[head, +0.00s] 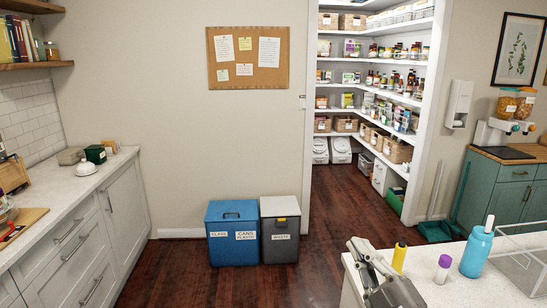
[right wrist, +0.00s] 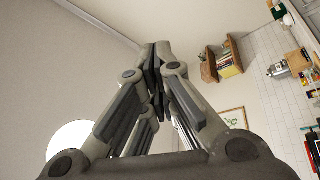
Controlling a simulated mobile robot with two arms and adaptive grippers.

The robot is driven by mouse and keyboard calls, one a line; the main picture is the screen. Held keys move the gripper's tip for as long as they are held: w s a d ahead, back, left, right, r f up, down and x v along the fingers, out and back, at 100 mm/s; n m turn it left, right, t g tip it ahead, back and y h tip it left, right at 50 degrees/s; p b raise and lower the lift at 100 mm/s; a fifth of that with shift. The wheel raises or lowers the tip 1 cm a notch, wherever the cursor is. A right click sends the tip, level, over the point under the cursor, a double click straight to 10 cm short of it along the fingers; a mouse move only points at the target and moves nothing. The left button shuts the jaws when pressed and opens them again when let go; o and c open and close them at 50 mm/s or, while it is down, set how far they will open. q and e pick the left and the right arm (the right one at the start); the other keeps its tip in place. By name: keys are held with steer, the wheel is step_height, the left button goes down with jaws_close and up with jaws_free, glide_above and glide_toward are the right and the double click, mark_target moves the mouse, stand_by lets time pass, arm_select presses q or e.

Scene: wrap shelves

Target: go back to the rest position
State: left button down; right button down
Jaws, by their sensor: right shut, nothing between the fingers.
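My right gripper (head: 362,250) shows at the bottom of the head view, above or beside the near edge of the white counter (head: 430,290). In the right wrist view its fingers (right wrist: 158,55) meet at the tips, and nothing is between them. That view is turned on its side and shows wall and ceiling behind the fingers. My left gripper is in neither view.
On the white counter near my right gripper stand a yellow bottle (head: 399,257), a purple-capped bottle (head: 443,269) and a blue bottle (head: 478,250). Blue (head: 231,250) and grey (head: 280,248) bins stand by the wall. The wooden floor (head: 180,280) is clear.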

steer(key=s+d+f+m+g+h, duration=0.35)
steer(key=f+m+h, duration=0.2)
steer(key=f, duration=0.35)
steer(key=s+d+f+m+g+h, duration=0.35)
steer(key=f+m, duration=0.25)
steer(key=f, duration=0.2)
steer(key=s+a+f+m+g+y, duration=0.1)
steer(key=s+a+f+g, duration=0.1)
steer(key=s+f+g, duration=0.65)
steer(key=s+a+f+m+g+y, duration=0.15)
steer(key=s+f, duration=0.45)
steer(key=s, duration=0.7)
step_height(320, 180, down, 28)
steer(key=s+g, duration=0.2)
steer(key=s, duration=0.1)
steer(key=s+d+f+n, duration=0.1)
steer(key=s+d+f, duration=0.1)
steer(key=s+f, duration=1.3)
steer(key=shift+s+d+g+h, duration=0.3)
steer(key=shift+g+h, duration=0.05)
steer(key=shift+g, duration=0.05)
